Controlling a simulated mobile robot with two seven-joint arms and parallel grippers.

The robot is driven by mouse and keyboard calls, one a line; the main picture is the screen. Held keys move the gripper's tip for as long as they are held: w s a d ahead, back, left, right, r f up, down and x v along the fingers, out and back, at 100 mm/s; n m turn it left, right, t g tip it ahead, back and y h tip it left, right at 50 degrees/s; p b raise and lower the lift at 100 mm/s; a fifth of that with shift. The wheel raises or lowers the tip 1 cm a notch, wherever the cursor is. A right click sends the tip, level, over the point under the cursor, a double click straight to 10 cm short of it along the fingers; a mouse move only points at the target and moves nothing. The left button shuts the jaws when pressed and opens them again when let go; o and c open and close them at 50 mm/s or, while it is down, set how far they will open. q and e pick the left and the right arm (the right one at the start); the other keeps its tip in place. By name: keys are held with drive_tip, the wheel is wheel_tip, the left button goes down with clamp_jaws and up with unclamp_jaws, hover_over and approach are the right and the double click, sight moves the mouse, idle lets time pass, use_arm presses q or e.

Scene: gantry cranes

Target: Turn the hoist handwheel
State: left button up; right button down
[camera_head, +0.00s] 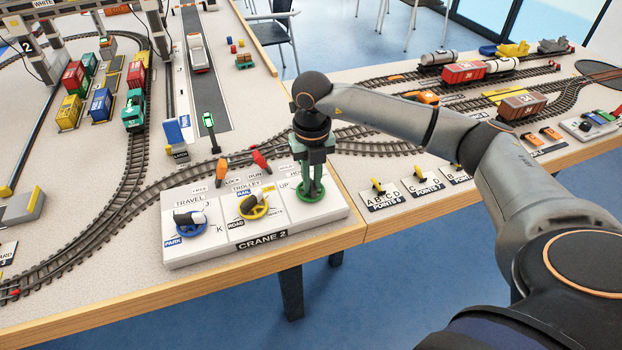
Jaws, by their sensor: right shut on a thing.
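The hoist handwheel (311,200) is a green wheel on the right section of the white CRANE 2 control box (190,256). My right gripper (311,184) points straight down over it and is shut on it. The gripper hides much of the wheel and most of the section's label, of which "HO" shows. The blue travel wheel (184,230) and the yellow trolley wheel (246,215) sit to the left on the same box. My left gripper is not in view.
An orange lever (220,168) and a red lever (262,160) stand just behind the box. Railway track (150,205) runs behind it. Points switches (378,190) sit to the right. The wooden table edge (150,301) lies in front.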

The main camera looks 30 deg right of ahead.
sight(312, 184)
drive_tip(key=shift+n, duration=0.5)
drive_tip(key=c, duration=0.9)
unclamp_jaws()
drive_tip(key=shift+r, duration=6.3)
